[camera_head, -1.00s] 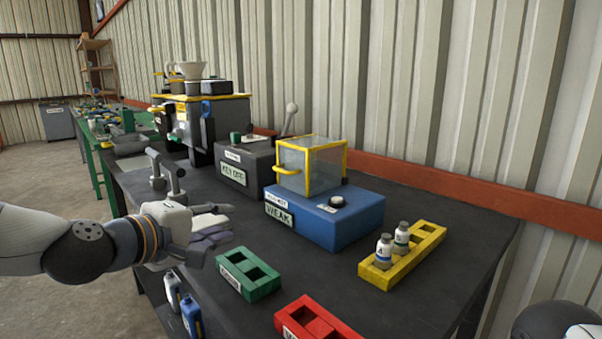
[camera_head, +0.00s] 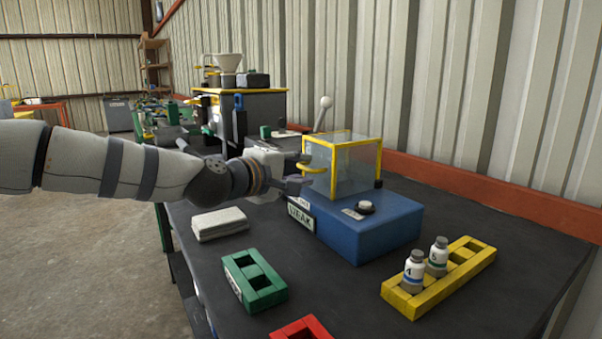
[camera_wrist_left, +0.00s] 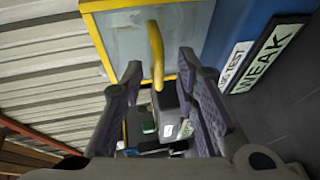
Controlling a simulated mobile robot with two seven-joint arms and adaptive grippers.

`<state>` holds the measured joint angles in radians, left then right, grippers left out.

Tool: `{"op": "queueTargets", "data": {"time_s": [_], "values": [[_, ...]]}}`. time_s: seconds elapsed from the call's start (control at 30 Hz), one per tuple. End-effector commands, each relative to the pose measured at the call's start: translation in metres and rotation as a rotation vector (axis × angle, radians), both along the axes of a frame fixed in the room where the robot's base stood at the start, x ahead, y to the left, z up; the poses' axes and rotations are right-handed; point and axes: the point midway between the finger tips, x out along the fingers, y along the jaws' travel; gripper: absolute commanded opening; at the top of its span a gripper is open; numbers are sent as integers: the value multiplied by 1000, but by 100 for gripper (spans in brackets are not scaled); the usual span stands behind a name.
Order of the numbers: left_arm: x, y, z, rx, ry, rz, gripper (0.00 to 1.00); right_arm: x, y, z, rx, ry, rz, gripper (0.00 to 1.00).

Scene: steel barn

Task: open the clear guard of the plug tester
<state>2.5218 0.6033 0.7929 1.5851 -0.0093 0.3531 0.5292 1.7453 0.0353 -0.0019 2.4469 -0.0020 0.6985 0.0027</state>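The plug tester (camera_head: 370,225) is a blue box on the dark bench, with a label reading WEAK on its left side. Its clear guard (camera_head: 350,170), a yellow-edged box, sits shut on top. A yellow handle (camera_head: 314,167) sticks out of the guard's left face. My left gripper (camera_head: 305,173) is at this handle, its fingers apart. In the left wrist view the handle (camera_wrist_left: 157,50) lies between the two open fingers, and neither finger clearly touches it. My right gripper is not in view.
A yellow rack (camera_head: 462,270) with two bottles stands right of the tester. A green holder (camera_head: 255,280) and a red one (camera_head: 303,330) lie in front. A pale stack (camera_head: 219,224) lies below my left arm. A grey machine with a lever stands behind.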

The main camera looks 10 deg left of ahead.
Motion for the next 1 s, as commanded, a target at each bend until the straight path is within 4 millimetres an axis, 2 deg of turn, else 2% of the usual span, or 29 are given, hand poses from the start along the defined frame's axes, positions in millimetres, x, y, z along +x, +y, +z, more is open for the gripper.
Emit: {"op": "queueTargets", "data": {"time_s": [0.27,0.3,0.4,0.43,0.77,1.0], "values": [[3,-2,0,0,-1,0,28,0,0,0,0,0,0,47],[3,-2,0,0,-1,0,24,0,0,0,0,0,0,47],[3,-1,0,0,-1,0,1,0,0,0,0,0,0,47],[3,-1,0,0,-1,0,0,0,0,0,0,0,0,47],[4,-2,3,1,-3,-1,0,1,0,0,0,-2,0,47],[16,-2,21,2,-7,2,0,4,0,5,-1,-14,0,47]]}}
